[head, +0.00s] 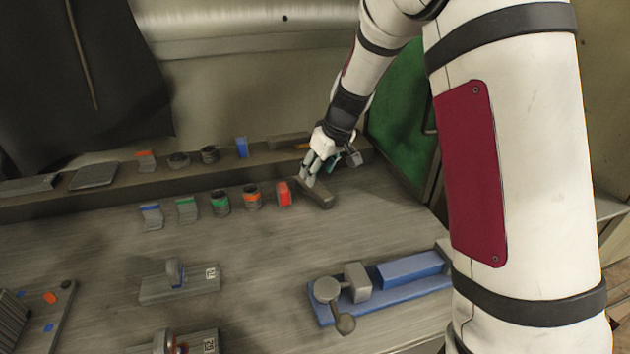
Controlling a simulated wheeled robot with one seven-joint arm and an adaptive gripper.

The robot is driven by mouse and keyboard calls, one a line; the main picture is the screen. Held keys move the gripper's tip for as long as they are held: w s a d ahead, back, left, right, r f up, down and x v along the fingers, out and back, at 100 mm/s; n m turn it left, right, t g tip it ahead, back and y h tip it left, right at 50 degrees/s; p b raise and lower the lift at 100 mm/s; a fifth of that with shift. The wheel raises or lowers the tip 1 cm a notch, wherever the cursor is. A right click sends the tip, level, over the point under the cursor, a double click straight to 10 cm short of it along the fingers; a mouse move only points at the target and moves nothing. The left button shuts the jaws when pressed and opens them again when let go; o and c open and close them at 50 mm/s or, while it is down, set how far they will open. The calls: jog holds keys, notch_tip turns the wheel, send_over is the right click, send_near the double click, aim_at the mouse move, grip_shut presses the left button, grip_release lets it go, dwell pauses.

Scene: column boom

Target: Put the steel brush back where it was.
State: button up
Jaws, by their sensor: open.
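A dark grey-brown, long block (319,199), which looks like the steel brush, lies on the bench at the right end of the front row of small items. My gripper (308,178) is open, its fingers pointing down at the far left end of this block. I cannot tell whether the fingers touch it. The gripper hides part of the block's far end. Another long brownish piece (287,141) with an orange bit lies on the raised back ledge, partly behind my gripper.
A red block (284,193) stands close left of the gripper, with several small cans and blocks in line. The back ledge (115,196) carries more items. A blue vise-like fixture (410,271) is at front right. Numbered blocks (180,284) stand front left.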

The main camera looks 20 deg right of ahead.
jog(key=s+a+r+m, duration=0.1)
jog(key=s+r, duration=0.7)
jog(key=s, duration=0.3)
jog(key=s+a+r+m, duration=0.1)
jog(key=s+r, duration=0.6)
jog(key=s, duration=0.3)
jog(key=s+d+f+m+h, duration=0.1)
jog(key=s+m, duration=0.1)
jog(key=s, duration=1.6)
jog(key=shift+d+m+g+h, duration=0.15)
jog(key=shift+m+g+h, duration=0.15)
jog(key=shift+h, duration=0.1)
jog(key=shift+f, duration=0.1)
